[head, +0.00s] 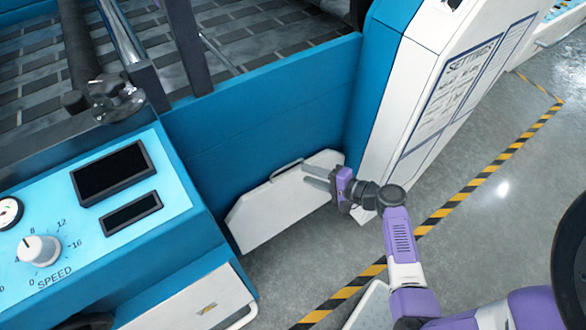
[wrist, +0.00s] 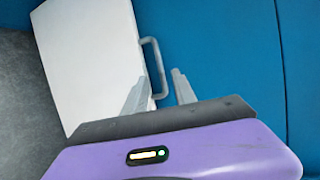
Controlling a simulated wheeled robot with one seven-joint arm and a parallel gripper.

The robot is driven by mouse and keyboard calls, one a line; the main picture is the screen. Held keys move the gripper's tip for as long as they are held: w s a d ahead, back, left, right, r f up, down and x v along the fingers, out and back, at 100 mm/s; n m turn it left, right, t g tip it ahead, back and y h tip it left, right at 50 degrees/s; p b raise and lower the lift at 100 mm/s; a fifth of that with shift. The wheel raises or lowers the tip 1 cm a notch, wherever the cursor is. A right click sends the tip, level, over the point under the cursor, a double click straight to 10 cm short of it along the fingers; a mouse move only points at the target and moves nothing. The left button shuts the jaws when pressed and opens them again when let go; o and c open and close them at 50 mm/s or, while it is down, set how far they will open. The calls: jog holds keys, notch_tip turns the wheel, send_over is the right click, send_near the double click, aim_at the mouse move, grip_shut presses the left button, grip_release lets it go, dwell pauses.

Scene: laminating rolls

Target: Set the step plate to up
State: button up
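The step plate (head: 283,208) is a white panel with cut corners, low against the blue machine front in the head view. It also fills the upper left of the wrist view (wrist: 90,60). Its thin grey handle (head: 286,171) runs along its upper edge; in the wrist view the handle (wrist: 154,62) stands out from the plate's right edge. My gripper (head: 308,177) is at the plate's upper right, its two fingers spread. In the wrist view, the handle's near end lies between the fingertips of my gripper (wrist: 157,86). I cannot tell whether they touch it.
A blue control panel (head: 95,215) with a speed knob (head: 40,249) is at left. A white cabinet with a settings sheet (head: 465,85) stands right of the plate. Grey floor (head: 335,250) with a yellow-black stripe (head: 440,213) is clear in front.

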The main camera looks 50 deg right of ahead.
aim_at(288, 167)
jog(key=x, duration=0.7)
jog(key=shift+b, duration=0.35)
grip_shut()
jog(key=shift+f, duration=0.1)
dwell(1.0)
